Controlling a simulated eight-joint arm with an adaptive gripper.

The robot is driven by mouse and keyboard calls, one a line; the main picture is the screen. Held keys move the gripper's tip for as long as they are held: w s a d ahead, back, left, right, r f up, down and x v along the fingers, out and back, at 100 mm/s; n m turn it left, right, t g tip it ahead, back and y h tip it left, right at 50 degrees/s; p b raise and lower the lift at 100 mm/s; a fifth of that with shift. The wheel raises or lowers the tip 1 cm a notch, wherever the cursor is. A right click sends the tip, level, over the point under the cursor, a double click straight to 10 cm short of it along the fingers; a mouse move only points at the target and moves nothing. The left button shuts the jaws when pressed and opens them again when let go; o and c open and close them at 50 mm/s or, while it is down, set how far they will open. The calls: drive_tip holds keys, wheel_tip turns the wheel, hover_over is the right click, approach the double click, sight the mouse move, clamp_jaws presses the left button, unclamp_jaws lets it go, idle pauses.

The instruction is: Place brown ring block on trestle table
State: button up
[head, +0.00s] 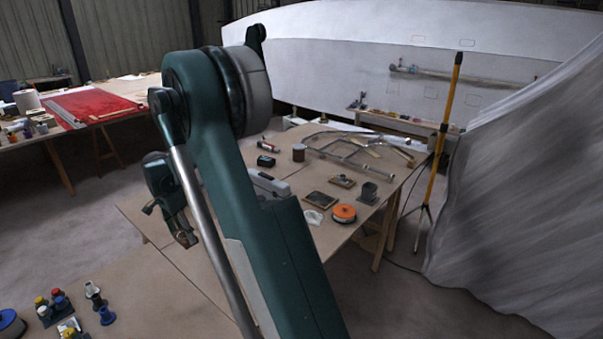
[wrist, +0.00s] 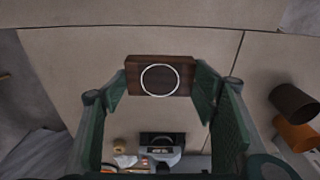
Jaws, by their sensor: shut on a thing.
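The brown ring block (wrist: 132,80), a dark brown block with a white ring on its face, is held between the two fingers of my gripper (wrist: 160,84) in the wrist view. In the head view my gripper (head: 183,237) hangs at the left, over the near left part of the trestle table (head: 395,178). The block is small and hard to make out there. The table's tan top (wrist: 75,65) shows bare around the block in the wrist view. I cannot tell the gap between block and table. My arm hides part of the table.
Small colourful containers (head: 60,300) stand at lower left. A yellow pole (head: 446,120) and grey sheeting (head: 530,190) are at right.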

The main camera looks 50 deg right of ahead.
drive_tip(key=s+d, duration=0.4)
drive_tip(key=d, duration=1)
drive_tip(key=s+d, duration=0.5)
drive_tip(key=d, duration=0.8)
drive_tip(key=shift+w+f, duration=0.1)
drive_tip(key=shift+f, duration=2.35)
drive_tip(key=shift+f+b, duration=0.5)
drive_tip(key=shift+f, duration=2.65)
drive_tip(key=shift+f, duration=0.1)
drive_tip(key=shift+f, duration=1.75)
drive_tip(key=shift+f+b, duration=0.15)
drive_tip(key=shift+b, duration=0.25)
